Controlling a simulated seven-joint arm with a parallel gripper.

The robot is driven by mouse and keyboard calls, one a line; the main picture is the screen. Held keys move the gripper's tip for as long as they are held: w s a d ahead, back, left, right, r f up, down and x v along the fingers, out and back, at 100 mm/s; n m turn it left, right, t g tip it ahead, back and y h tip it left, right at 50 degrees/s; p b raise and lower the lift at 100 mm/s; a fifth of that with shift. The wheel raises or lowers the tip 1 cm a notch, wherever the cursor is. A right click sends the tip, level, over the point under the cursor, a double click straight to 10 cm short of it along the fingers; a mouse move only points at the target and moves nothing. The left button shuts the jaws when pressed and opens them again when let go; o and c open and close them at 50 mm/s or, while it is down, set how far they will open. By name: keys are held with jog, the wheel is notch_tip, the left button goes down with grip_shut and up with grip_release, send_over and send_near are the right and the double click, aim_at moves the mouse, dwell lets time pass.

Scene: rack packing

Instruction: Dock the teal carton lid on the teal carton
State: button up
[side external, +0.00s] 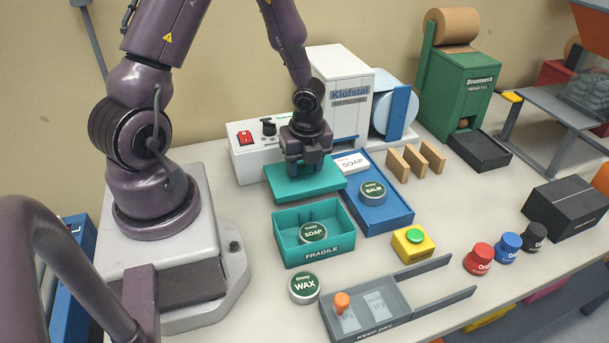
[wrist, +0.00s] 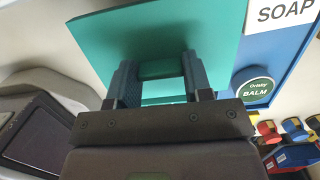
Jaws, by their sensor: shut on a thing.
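The teal carton lid (side external: 306,182) is a flat teal panel. My gripper (side external: 307,166) is shut on the grip block at its top, and the lid hangs level behind the carton. In the wrist view the lid (wrist: 205,35) fills the upper middle, with my gripper's two fingers (wrist: 157,75) on either side of its block. The teal carton (side external: 313,252), marked FRAGILE, stands open on the table, nearer the camera than the lid. A round green-topped SOAP tin (side external: 313,233) lies inside it. Whether the lid touches the table is hard to tell.
A blue tray (side external: 395,217) with a white SOAP box (side external: 352,163) and a BALM tin (side external: 372,191) lies right of the lid. A white machine (side external: 260,150) stands behind.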

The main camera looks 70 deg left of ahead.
aim_at(315, 181)
notch_tip(315, 181, up, 4)
jog(key=d+r, duration=0.1)
jog(key=w+d+m, duration=0.1)
jog(key=d, duration=0.1)
jog(key=shift+w+r, duration=0.2)
jog(key=shift+r, duration=0.15)
jog(key=s+d+r, duration=0.3)
jog(key=s+d, duration=0.1)
jog(key=d, duration=0.6)
jog(key=shift+n, duration=0.5)
jog(key=shift+a+f, duration=0.1)
jog(key=shift+f, duration=4.15)
jog(key=shift+f, duration=0.4)
jog(key=o, duration=0.9)
